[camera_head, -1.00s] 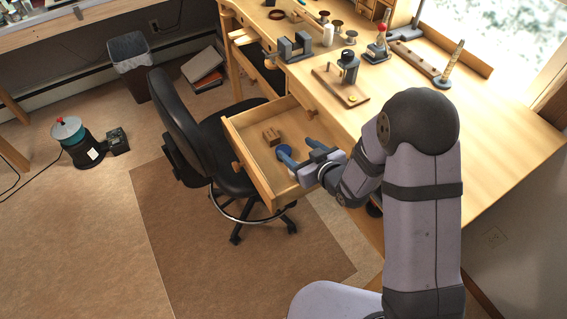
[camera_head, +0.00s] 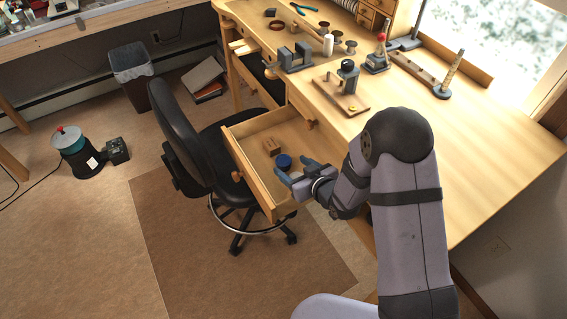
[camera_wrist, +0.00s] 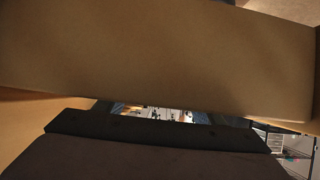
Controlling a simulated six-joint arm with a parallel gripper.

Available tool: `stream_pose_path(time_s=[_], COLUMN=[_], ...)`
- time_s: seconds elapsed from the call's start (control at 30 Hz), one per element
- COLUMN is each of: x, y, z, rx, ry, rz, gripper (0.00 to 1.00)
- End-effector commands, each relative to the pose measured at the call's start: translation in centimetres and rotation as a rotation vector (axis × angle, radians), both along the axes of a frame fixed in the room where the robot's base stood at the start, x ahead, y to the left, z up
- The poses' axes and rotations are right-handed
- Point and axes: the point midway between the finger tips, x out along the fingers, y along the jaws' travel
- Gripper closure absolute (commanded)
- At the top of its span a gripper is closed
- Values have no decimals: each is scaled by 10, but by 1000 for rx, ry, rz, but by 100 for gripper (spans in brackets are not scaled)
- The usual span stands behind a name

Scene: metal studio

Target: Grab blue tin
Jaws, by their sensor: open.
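The blue tin (camera_head: 284,161), small and round, lies in the open drawer (camera_head: 243,160), to the right of a brown block. My gripper (camera_head: 296,169) is at the drawer's right side in the head view, just below and right of the tin. Its blue fingers are apart and point up and left. The tin does not appear to be between them; whether a fingertip touches it is unclear. The wrist view shows a broad wooden surface (camera_wrist: 160,60) close up above a dark part along the bottom, and no tin.
The brown block (camera_head: 271,147) sits close left of the tin. A pale item between the fingers is too small to identify. The drawer walls surround this space. A black chair (camera_head: 182,125) stands left of the drawer, and the workbench (camera_head: 465,135) with tools is above and right.

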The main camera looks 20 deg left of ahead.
Motion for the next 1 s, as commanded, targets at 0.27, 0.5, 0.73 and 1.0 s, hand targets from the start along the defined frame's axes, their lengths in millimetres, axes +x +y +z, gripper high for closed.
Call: stream_pose_path(time_s=[0.27,0.5,0.73,1.0], x=[17,23,23,23], y=[22,27,27,27], z=[-14,-19,-18,-18], rx=[-1,0,-1,0], ry=[2,1,1,0], rz=[2,1,0,0], gripper=[38,38,52,81])
